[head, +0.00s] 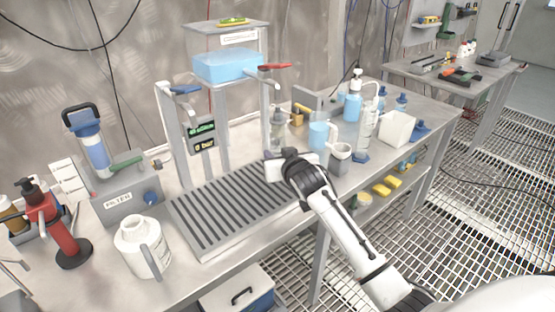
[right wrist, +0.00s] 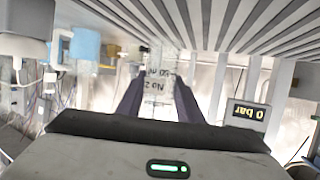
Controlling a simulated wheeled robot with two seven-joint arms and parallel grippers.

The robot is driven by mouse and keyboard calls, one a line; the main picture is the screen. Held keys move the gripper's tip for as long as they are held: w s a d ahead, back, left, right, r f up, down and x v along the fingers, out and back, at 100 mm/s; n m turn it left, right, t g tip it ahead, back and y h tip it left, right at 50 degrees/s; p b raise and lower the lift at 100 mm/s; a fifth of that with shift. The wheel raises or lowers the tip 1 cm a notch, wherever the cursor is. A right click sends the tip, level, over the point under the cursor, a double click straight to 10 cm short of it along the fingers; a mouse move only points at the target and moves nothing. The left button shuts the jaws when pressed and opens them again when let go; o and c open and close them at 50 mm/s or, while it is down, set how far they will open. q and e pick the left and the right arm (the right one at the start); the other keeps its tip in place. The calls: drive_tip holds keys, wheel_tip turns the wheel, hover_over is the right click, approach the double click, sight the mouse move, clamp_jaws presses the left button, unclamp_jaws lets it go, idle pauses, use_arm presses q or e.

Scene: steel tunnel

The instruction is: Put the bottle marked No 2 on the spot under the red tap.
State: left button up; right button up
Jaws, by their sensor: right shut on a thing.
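The clear bottle marked No 2 (right wrist: 157,88) is between the fingers of my right gripper (right wrist: 159,92), its label upside down in the right wrist view. My right gripper (head: 284,158) is shut on it. In the head view a greyish, see-through bottle (head: 279,128) shows just beyond the gripper, below the spout of the red tap (head: 275,67); its lower part is hidden by my wrist. I cannot tell whether its base touches the slatted drain tray (head: 213,222). The blue tap (head: 183,90) is to the left. My left gripper is not in view.
A white jug (head: 143,246) stands left of the tray, near the filter box (head: 127,198). A blue jug (head: 320,134), a grey mug (head: 340,155) and a white box (head: 397,128) stand to the right.

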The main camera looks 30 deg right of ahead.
drive_tip(key=shift+f, duration=0.55)
drive_tip(key=shift+f, duration=0.1)
drive_tip(key=shift+f, duration=0.15)
drive_tip(key=o, duration=1.2)
drive_tip(key=shift+r, duration=0.3)
drive_tip(key=v, duration=1.2)
